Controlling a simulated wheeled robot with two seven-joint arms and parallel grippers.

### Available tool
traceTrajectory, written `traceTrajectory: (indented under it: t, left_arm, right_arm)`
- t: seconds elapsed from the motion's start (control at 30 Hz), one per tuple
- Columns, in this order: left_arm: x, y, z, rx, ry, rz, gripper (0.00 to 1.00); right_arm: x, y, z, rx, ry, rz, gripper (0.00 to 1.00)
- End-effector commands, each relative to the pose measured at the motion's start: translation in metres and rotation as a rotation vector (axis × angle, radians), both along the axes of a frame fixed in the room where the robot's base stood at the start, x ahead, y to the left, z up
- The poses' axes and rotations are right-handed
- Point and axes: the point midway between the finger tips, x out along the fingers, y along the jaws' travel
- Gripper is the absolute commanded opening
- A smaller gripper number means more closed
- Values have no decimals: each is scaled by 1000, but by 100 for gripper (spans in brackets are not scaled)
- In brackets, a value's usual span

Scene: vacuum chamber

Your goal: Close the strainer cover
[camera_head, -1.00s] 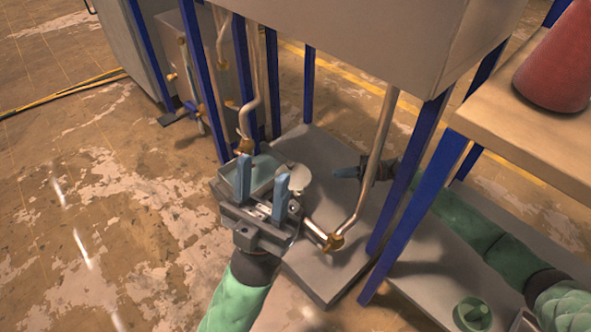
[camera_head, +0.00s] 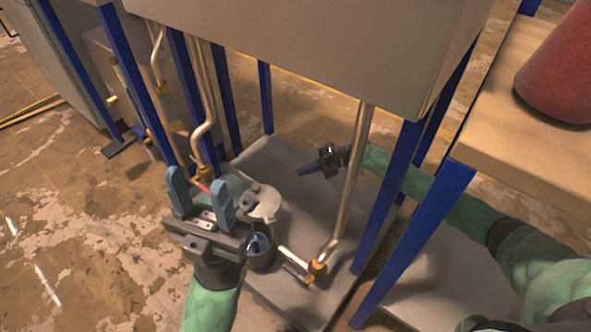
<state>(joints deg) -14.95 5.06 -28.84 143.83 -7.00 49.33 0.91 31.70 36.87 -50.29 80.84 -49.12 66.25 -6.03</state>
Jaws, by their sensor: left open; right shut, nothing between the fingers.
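The strainer (camera_head: 262,258) is a dark round pot, and its bluish inside shows through the open top. The strainer cover (camera_head: 266,205) is a pale grey disc standing off the pot, just above and behind the opening. My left gripper (camera_head: 199,190) is open, with its two blue fingers pointing up, in front and to the left of the cover. It hides part of what lies behind it. My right gripper (camera_head: 308,168) is shut and empty, pointing left, to the right of the cover and apart from it.
A bent metal pipe (camera_head: 347,200) comes down right of the strainer to a brass fitting (camera_head: 317,268). Another pipe (camera_head: 203,115) stands behind my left gripper. Blue posts (camera_head: 387,190) and a large grey box (camera_head: 300,45) overhead bound the space. The grey base plate (camera_head: 300,215) has free room.

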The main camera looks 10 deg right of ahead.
Motion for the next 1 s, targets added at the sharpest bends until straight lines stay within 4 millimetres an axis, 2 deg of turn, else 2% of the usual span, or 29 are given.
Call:
traceTrajectory:
  t: [0.4, 0.6, 0.8, 1.0]
  left_arm:
    - [0, 0, -2, 2, 0, 1, 41]
    - [0, -1, -5, 5, 2, 3, 41]
    - [1, -1, -8, 10, 8, 4, 41]
    - [1, -1, -9, 14, 11, 4, 41]
  right_arm:
    - [-11, 72, -13, 2, 0, 3, 0]
    - [-16, 101, -18, 1, 0, 2, 0]
    - [-18, 116, -21, 0, 0, 0, 0]
    - [-18, 120, -21, 0, 0, 0, 0]
